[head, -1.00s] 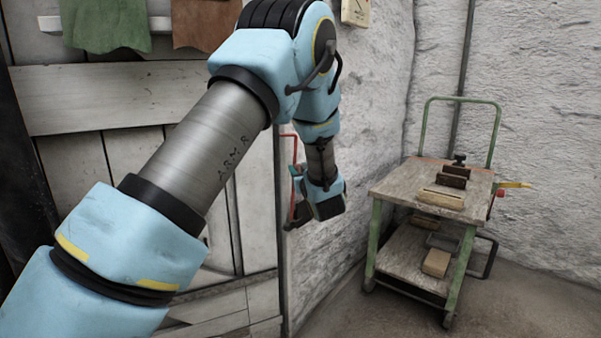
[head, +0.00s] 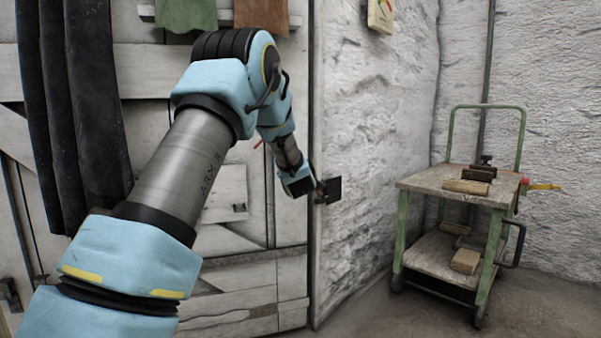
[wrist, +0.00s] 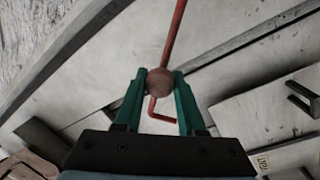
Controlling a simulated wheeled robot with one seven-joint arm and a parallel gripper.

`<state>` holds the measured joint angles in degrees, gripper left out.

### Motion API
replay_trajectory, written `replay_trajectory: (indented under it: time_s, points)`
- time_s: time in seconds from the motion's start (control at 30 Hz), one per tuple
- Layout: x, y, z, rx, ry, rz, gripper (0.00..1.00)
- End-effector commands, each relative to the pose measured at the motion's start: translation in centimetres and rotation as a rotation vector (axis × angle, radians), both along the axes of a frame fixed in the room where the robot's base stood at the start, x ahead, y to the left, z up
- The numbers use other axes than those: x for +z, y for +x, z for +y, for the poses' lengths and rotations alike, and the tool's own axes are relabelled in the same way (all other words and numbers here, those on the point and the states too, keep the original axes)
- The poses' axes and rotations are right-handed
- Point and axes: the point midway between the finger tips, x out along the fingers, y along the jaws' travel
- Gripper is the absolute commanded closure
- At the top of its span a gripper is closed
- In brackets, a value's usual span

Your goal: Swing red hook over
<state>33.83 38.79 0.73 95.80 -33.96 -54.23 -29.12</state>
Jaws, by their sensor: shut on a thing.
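The red hook (wrist: 175,35) is a thin red rod in front of pale planks in the wrist view. Its bent end shows between my fingers, low in that view. My gripper (wrist: 160,83) has its green fingers shut on a round brownish knob (wrist: 160,80), which overlaps the rod. I cannot tell how the knob joins the rod. In the head view my gripper (head: 303,188) is at the right edge of the plank door (head: 288,230). Only a short red piece of the hook (head: 258,144) shows there, left of my wrist; my arm hides the rest.
A dark square plate (head: 334,190) is at the wall edge, just right of my gripper. A green-framed cart (head: 418,183) with wooden blocks stands at right. Floor between door and cart is clear.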

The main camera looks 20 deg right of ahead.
Motion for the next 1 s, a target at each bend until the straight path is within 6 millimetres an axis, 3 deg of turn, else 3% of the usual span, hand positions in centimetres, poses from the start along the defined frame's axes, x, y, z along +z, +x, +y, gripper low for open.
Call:
replay_trajectory:
  time_s: [0.03, 0.43, 0.7, 1.0]
  points:
    - [-1.8, 0.1, 0.8, 0.002, -0.043, 0.0, 1.0]
    - [-8.0, 0.2, 4.8, 0.0, -0.417, 0.018, 1.0]
    - [-11.8, 0.2, 5.9, -0.001, -0.633, 0.029, 1.0]
    - [-14.1, 0.2, 6.0, -0.003, -0.78, 0.035, 1.0]
